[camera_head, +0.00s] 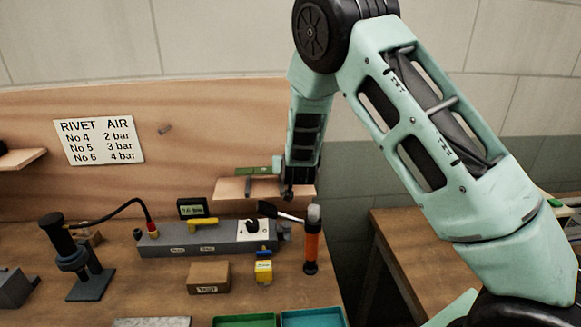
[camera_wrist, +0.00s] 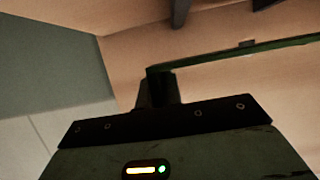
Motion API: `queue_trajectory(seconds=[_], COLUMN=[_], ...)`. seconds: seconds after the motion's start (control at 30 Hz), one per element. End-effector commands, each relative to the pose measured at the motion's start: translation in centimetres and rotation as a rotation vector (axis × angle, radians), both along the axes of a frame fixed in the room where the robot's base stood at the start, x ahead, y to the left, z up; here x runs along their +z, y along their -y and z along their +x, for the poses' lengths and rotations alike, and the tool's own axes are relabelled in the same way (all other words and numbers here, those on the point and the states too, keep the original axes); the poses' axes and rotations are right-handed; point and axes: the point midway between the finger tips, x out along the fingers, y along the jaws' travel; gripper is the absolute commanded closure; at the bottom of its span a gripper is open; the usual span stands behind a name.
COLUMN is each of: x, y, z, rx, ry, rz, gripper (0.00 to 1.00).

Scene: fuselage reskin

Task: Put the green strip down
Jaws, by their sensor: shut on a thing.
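The green strip (camera_head: 255,170) is a thin, narrow bar reaching left from my gripper (camera_head: 280,174), just above a small wooden shelf (camera_head: 226,189) on the back panel. My gripper is shut on the strip's right end. In the wrist view the strip (camera_wrist: 230,53) runs from the dark fingers (camera_wrist: 158,90) to the right edge, with a small dark bump on it. I cannot tell whether the strip touches the shelf. The arm hides part of the shelf's right side.
Below the shelf, the bench holds a grey manifold (camera_head: 205,237) with a yellow lever, an orange-handled tool (camera_head: 311,248), a cardboard box (camera_head: 208,277) and a black stand (camera_head: 78,258). Green (camera_head: 245,321) and blue (camera_head: 314,318) trays sit in front. Another bench (camera_head: 415,235) stands right.

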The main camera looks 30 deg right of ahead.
Motion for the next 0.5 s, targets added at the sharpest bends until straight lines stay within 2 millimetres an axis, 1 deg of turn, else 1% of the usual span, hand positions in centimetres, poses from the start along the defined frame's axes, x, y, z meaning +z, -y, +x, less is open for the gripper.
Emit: queue_trajectory(seconds=[0.03, 0.1, 0.3, 0.5], x=[-0.9, -2.0, -2.6, -2.7], y=[0.0, 0.1, 0.2, 0.2], z=[0.0, -0.1, 0.4, 0.4], rx=[-0.001, -0.001, -0.001, -0.001], ry=[-0.005, -0.004, 0.001, 0.001], rz=[-0.002, -0.001, -0.001, -0.001], gripper=[1.00, 1.00, 1.00, 1.00])
